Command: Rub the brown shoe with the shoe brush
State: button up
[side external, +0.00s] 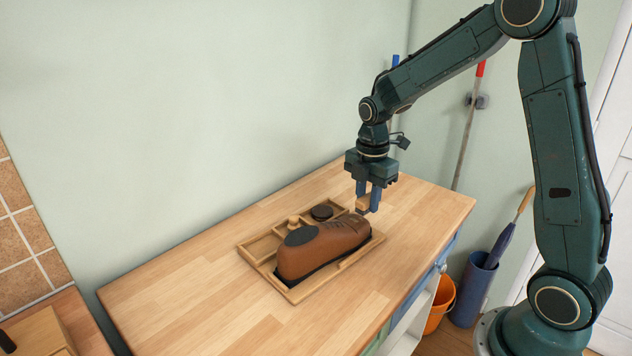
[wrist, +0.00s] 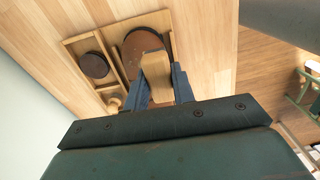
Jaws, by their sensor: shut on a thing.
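The brown shoe (side external: 322,247) lies in a shallow wooden tray (side external: 294,294) on the workbench, with a dark patch on its upper. My gripper (side external: 368,198) is shut on a wooden block, the shoe brush (side external: 362,204), just above the far right end of the shoe. In the wrist view the brush (wrist: 156,76) sits between the blue fingers and covers part of the shoe (wrist: 146,42). The brush's bristles are hidden, and I cannot tell whether it touches the shoe.
A round dark tin (side external: 321,212) and a small wooden knobbed piece (side external: 293,222) sit in the tray's compartments behind the shoe. The workbench (side external: 190,280) is clear to the left. An orange bucket (side external: 440,303) and a blue bin (side external: 472,290) stand on the floor at right.

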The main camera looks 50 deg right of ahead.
aim_at(365, 214)
notch_tip(365, 214, down, 3)
jog(key=shift+f, duration=0.15)
jog(key=shift+w+f, duration=0.45)
jog(key=shift+c, duration=0.4)
jog(key=shift+w+d+f, duration=0.1)
jog(key=shift+w+d, duration=0.05)
jog(key=shift+w, duration=1.2)
jog(key=shift+w+d+f, duration=0.1)
jog(key=shift+w+d, duration=0.05)
jog(key=shift+w, duration=1.15)
jog(key=shift+s+a, duration=0.15)
jog(key=shift+s, duration=1.4)
jog(key=shift+s+a, duration=0.15)
jog(key=shift+s, duration=1.35)
jog(key=shift+s+a, duration=0.15)
jog(key=shift+a, duration=0.35)
jog(key=shift+w+d+r, duration=0.1)
jog(key=shift+w, duration=0.45)
jog(key=shift+w+d, duration=0.2)
jog(key=shift+w, duration=2.15)
jog(key=shift+w+d, duration=0.1)
jog(key=shift+w, duration=0.15)
jog(key=shift+s+a, duration=0.15)
jog(key=shift+s, duration=1.35)
jog(key=shift+s+a, duration=0.15)
jog(key=shift+s, duration=1.35)
jog(key=shift+s+r, duration=0.1)
jog(key=shift+r, duration=3.95)
